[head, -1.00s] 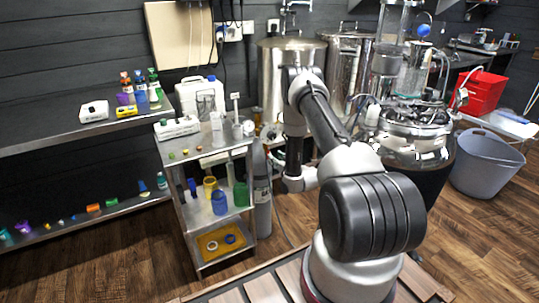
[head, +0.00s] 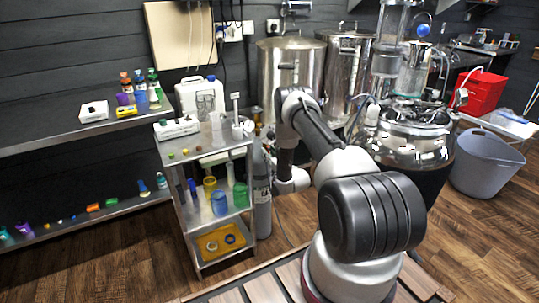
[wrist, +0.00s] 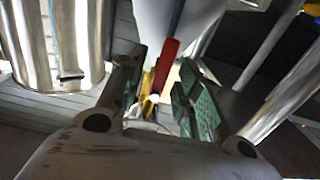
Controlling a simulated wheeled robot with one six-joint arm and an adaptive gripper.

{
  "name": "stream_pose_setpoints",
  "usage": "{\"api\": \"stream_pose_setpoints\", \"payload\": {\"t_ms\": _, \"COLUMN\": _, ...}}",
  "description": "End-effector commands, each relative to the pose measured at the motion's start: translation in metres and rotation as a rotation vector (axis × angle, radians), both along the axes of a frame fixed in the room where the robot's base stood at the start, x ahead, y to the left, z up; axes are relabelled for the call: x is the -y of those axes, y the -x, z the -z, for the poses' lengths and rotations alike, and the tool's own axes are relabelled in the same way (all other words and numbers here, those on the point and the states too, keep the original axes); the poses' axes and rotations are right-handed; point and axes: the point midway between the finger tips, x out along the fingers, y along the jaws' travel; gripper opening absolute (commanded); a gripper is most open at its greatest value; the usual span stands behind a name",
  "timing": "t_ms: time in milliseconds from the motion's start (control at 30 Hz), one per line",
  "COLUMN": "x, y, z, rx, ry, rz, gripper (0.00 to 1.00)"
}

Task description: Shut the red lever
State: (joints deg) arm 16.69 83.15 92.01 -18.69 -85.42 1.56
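The red lever (wrist: 167,60) shows in the wrist view as a narrow red bar, with a yellow part at its lower end. My gripper (wrist: 160,62) is open, its green-padded fingers on either side of the lever in the picture. Whether either finger touches the lever, I cannot tell. In the head view my wrist is beside the grey gas cylinder (head: 261,190), between the shelf cart and the steel vessels. The lever cannot be made out there.
A metal shelf cart (head: 222,216) with labware stands left of my arm. Steel vessels (head: 290,75) stand behind it, one also at upper left in the wrist view (wrist: 65,35). A dark glossy vessel (head: 430,175) is at right. Wooden floor (head: 110,250) is free at left.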

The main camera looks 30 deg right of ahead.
Motion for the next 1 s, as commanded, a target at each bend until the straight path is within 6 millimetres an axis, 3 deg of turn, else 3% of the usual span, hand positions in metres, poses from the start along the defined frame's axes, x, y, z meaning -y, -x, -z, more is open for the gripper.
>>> {"api": "stream_pose_setpoints", "payload": {"t_ms": 67, "x": -0.0001, "y": 0.0001, "z": 0.0, "rx": 0.0, "ry": 0.0, "rz": 0.0, "gripper": 0.35}}
{"api": "stream_pose_setpoints", "payload": {"t_ms": 267, "x": -0.0001, "y": 0.0003, "z": 0.0, "rx": 0.0, "ry": 0.0, "rz": 0.0, "gripper": 0.0}}
{"api": "stream_pose_setpoints", "payload": {"t_ms": 667, "x": 0.0008, "y": 0.0004, "z": -0.0001, "rx": 0.001, "ry": 0.039, "rz": 0.0, "gripper": 0.0}}
{"api": "stream_pose_setpoints", "payload": {"t_ms": 1000, "x": 0.0051, "y": 0.0001, "z": -0.0008, "rx": 0.009, "ry": 0.26, "rz": -0.001, "gripper": 0.0}}
